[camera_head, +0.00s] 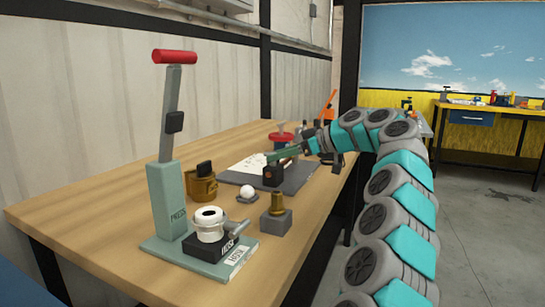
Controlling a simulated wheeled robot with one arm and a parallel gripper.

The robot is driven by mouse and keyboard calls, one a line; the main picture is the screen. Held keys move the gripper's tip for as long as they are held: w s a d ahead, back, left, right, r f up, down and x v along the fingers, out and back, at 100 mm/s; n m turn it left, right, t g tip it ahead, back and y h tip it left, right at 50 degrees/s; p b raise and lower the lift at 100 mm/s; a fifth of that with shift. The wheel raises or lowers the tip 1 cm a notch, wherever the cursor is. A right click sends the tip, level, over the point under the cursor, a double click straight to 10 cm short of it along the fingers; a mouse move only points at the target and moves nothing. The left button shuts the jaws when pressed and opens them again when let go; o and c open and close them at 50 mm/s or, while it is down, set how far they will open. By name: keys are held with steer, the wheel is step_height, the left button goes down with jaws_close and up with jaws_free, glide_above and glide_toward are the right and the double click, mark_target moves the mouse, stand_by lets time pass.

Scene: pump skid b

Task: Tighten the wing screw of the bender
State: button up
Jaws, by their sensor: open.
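My teal and grey arm reaches in from the right, and my gripper (305,147) is over the far middle of the wooden bench. It is open, but its fingertips are small and partly merge with the parts behind them. Just left of it is a green bar (283,154) with a dark block (273,175) below, over a dark grey plate (296,179). These look like part of the bender, but I cannot be sure. I cannot make out the wing screw. I cannot tell whether my gripper touches anything.
A green press (165,200) with a red-topped lever stands at the near left of the bench (115,200). A brown cup (201,188), a white ball (246,192) and a brass piece on a grey block (276,222) stand between. A red handwheel (281,137) and orange handle (328,104) are behind.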

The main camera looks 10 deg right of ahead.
steer(key=shift+x, duration=1.2)
steer(key=shift+r, duration=0.1)
jaws_close()
